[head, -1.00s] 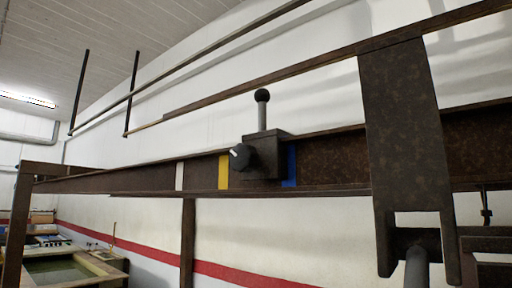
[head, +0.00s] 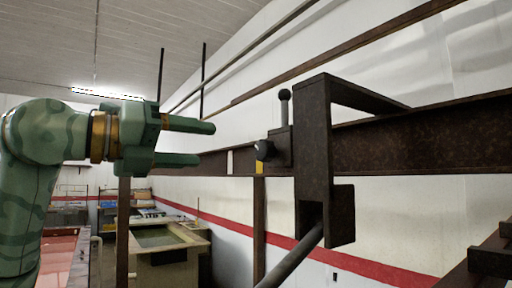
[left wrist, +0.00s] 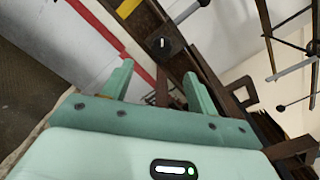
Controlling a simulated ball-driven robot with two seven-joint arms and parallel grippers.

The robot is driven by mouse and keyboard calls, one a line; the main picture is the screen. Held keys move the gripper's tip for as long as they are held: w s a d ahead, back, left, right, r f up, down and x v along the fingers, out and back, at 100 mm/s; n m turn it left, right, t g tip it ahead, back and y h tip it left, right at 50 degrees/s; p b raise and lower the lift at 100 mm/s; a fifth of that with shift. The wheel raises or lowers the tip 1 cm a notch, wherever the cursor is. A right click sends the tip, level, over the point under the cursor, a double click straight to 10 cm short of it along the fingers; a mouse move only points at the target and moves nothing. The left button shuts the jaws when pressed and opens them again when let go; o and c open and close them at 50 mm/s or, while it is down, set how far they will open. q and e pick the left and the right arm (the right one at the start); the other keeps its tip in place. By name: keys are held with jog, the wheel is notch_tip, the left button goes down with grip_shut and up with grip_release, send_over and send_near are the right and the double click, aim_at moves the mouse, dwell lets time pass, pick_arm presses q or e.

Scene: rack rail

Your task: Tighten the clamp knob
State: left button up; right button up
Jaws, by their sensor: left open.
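The clamp knob (head: 265,150) is a dark round knob with a pale mark, on the left side of the dark clamp block (head: 283,146). The block sits on the brown rail (head: 400,138), with a ball-topped lever (head: 285,108) standing up from it. My left gripper (head: 207,143) is open and empty, left of the knob in the head view, its fingers pointing towards it with a gap. In the left wrist view the knob (left wrist: 163,45) shows beyond and between the two spread fingertips (left wrist: 158,70). My right gripper is not in view.
A brown hanging bracket (head: 313,140) stands right of the clamp and covers part of the rail. A grey rod (head: 290,256) runs below it. A white band (head: 229,162) and a yellow band (head: 259,167) mark the rail. A tank (head: 165,240) stands low behind.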

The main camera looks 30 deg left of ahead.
aim_at(259, 149)
pick_arm(q)
jog(key=x, duration=0.4)
jog(key=p+x, duration=0.1)
jog(key=x, duration=0.3)
jog(key=p+x, duration=0.1)
jog(key=x, duration=0.3)
jog(key=shift+d+r, duration=0.1)
jog(key=shift+d, duration=0.25)
jog(key=c, duration=1)
